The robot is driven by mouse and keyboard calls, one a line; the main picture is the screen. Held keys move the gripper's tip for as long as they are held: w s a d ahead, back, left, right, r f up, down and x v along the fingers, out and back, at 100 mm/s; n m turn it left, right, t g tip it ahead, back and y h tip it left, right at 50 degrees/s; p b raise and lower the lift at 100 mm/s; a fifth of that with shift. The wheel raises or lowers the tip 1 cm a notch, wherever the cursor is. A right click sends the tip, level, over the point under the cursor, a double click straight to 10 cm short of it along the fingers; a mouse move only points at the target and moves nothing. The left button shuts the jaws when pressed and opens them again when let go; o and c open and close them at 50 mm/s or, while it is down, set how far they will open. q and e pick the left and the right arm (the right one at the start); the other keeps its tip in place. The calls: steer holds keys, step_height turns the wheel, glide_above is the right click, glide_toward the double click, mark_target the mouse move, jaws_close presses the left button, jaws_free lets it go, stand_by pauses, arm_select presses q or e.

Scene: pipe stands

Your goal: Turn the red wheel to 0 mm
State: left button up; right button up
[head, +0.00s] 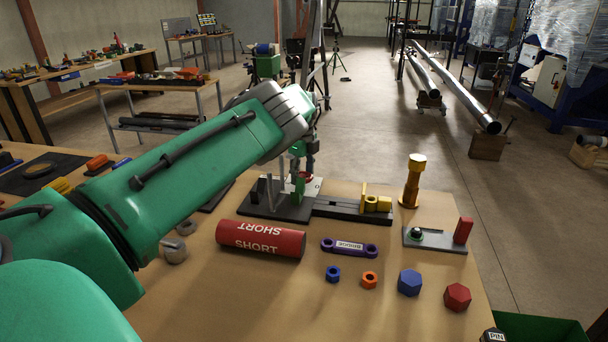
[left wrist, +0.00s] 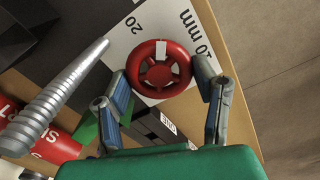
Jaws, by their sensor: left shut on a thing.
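The red wheel (left wrist: 160,74) is a spoked ring with a white mark on its rim, at the top in the left wrist view. It lies over a white scale plate (left wrist: 128,42) that reads "20" and, at the right, a label ending in "0 mm", partly hidden by my finger. My left gripper (left wrist: 161,78) has one finger on each side of the wheel and is shut on its rim. In the head view the wheel (head: 305,177) shows small and partly hidden below my left gripper (head: 302,168). My right gripper is in neither view.
A ribbed metal rod (left wrist: 55,97) stands close beside the left finger. On the table are a red SHORT cylinder (head: 260,239), a purple BRIDGE link (head: 349,246), several nuts and hexagons, and an upright yellow post (head: 412,182).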

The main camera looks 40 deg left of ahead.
arm_select(q)
steer(key=shift+a+r, duration=0.1)
steer(key=shift+a, duration=0.05)
steer(key=shift+m, duration=0.6)
steer(key=m, duration=0.6)
steer(key=shift+w+r+p, duration=0.1)
steer(key=shift+r+p, duration=0.05)
steer(key=shift+p, duration=0.15)
steer(key=m, duration=0.3)
steer(key=shift+m, duration=0.3)
steer(key=m+p, duration=0.1)
steer(key=m, duration=0.3)
steer(key=m+p, duration=0.1)
steer(key=m, duration=0.5)
steer(key=shift+m+p, duration=0.4)
steer(key=m+p, duration=0.1)
steer(key=m, duration=0.4)
steer(key=shift+m, duration=0.4)
